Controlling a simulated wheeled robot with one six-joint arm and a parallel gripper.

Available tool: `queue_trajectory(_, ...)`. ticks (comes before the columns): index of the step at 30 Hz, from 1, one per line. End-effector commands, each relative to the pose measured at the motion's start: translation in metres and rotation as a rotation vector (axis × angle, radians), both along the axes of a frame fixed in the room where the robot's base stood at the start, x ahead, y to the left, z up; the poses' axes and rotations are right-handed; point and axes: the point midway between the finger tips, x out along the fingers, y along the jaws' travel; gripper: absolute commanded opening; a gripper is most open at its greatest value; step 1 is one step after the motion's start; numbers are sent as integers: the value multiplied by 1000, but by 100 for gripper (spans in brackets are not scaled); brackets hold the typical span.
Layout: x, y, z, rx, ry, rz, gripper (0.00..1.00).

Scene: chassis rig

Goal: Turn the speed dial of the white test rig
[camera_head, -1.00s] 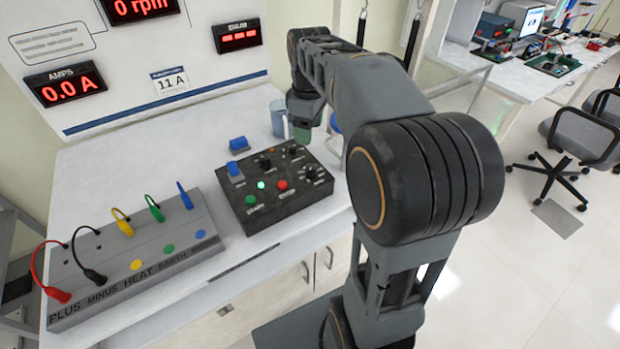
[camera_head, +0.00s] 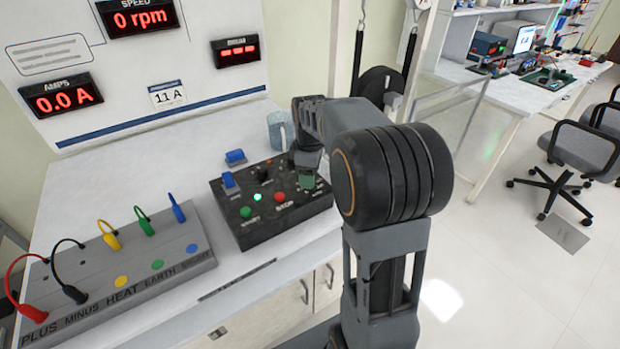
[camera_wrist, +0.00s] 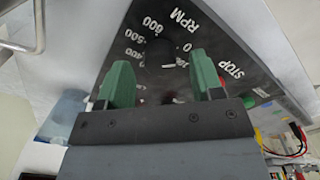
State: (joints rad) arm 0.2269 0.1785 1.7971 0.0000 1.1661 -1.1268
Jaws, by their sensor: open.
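The white test rig (camera_head: 200,85) has a dark control box (camera_head: 262,228) on its bench. In the wrist view the speed dial (camera_wrist: 160,52) is a dark round knob ringed by white marks from 0 to 600 and the word RPM. My gripper (camera_wrist: 160,76) has two green fingers, spread apart with nothing between them. The dial shows just beyond the gap between the fingertips; contact cannot be told. In the head view my gripper (camera_head: 310,172) is over the right part of the box and covers the dial there. The speed display (camera_head: 141,18) reads 0 rpm.
The box also bears a green button (camera_head: 246,211), a red button (camera_head: 279,197) and a blue switch (camera_head: 229,181). A grey terminal block (camera_head: 120,280) with coloured leads lies at left. A mug (camera_head: 280,130) stands behind the box.

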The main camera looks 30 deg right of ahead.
Motion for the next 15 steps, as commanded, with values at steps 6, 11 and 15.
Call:
queue_trajectory(6,0,0,-12,1,1,0,60)
queue_trajectory(11,0,0,-13,0,0,0,60)
queue_trajectory(15,0,0,-12,0,0,0,60)
